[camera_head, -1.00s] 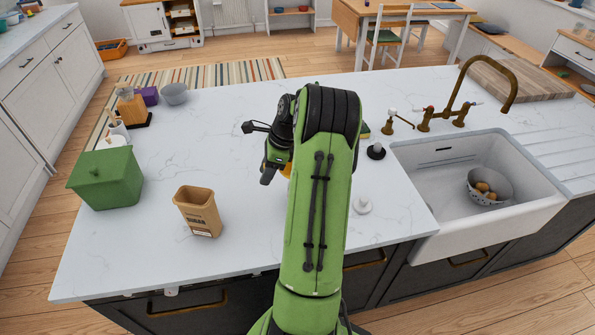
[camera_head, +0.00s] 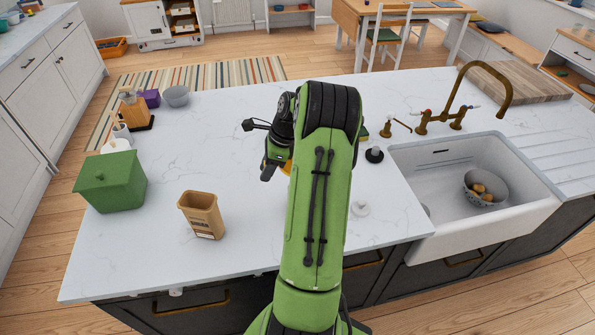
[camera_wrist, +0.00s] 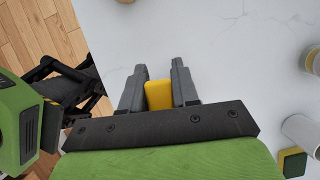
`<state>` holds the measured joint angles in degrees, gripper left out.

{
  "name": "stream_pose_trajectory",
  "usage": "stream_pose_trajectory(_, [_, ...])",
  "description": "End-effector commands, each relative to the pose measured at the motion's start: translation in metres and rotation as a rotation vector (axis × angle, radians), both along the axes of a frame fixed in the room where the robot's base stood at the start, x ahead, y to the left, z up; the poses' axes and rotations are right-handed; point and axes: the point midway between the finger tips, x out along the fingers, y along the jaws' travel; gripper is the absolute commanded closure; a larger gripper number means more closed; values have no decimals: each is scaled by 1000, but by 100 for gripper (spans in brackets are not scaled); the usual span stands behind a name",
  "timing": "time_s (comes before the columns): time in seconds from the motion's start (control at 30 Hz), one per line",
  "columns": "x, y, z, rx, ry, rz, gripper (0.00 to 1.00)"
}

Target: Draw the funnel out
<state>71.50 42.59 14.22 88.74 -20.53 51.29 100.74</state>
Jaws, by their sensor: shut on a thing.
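My gripper (camera_wrist: 157,75) is shut on a yellow thing (camera_wrist: 158,95), whose end shows between the two dark fingers in the wrist view. Only a small block-like part of it shows, so I cannot tell if it is the funnel. In the head view my gripper (camera_head: 268,171) is over the middle of the white counter, partly hidden by my arm. No funnel shape is clearly visible in either view.
A tan open bin (camera_head: 202,214) and a green lidded box (camera_head: 110,182) stand on the left of the counter (camera_head: 230,130). The sink (camera_head: 440,185) with a bowl (camera_head: 487,188) is on the right. A green-and-yellow sponge (camera_wrist: 292,162) lies near a white cylinder (camera_wrist: 301,131).

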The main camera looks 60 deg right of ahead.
Motion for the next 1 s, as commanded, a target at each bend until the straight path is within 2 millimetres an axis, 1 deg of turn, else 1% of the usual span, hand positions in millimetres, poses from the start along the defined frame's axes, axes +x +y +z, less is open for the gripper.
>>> stream_pose_trajectory(0.03, [0,0,6,0,0,0,100])
stream_pose_trajectory(0.6, [0,0,36,1,-1,0,100])
stream_pose_trajectory(1.0, [1,1,34,0,0,9,100])
